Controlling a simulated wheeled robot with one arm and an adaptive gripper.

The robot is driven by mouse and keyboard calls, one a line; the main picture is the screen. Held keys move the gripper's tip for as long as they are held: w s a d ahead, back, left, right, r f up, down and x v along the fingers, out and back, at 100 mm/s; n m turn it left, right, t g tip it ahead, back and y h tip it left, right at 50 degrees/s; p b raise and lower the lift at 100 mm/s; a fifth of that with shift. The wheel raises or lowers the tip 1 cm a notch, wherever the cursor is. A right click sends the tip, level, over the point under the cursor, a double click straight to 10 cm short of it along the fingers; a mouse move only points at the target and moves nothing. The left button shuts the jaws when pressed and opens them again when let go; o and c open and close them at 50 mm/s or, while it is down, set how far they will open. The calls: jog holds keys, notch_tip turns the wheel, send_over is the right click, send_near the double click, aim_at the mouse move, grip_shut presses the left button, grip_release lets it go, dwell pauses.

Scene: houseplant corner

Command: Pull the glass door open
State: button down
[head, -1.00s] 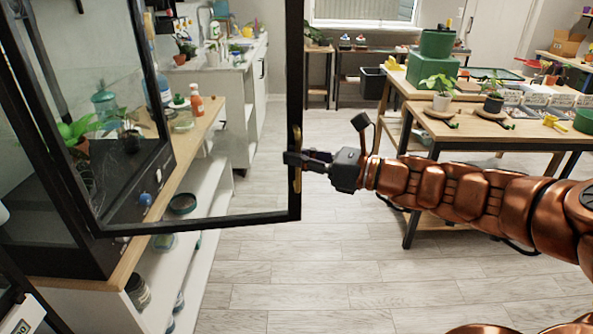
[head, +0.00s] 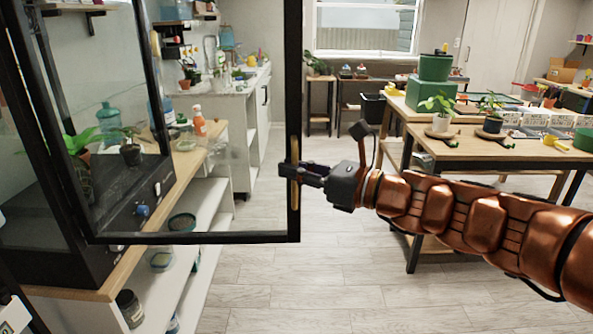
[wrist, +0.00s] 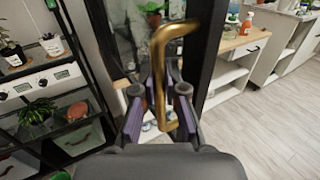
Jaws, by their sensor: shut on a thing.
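The glass door (head: 215,140) with its black frame stands swung open from the black cabinet (head: 120,200) at the left of the head view. Its brass handle (head: 295,188) is on the frame's free edge. In the wrist view the brass handle (wrist: 160,75) rises between the fingers. My gripper (head: 300,174) is shut on the handle, reaching from the right. It also shows in the wrist view (wrist: 160,100), with purple pads on both sides of the handle. Potted plants (head: 130,150) show through the glass.
A wooden table (head: 465,145) with potted plants and a green box stands at the right. A wooden counter with white shelves (head: 205,215) lies beyond the door. The pale plank floor (head: 330,285) is clear in the middle. A black shelf rack (wrist: 50,100) shows at left in the wrist view.

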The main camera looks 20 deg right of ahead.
jog(key=c, duration=1.2)
grip_release()
jog(key=shift+s, duration=0.1)
jog(key=v, duration=1.2)
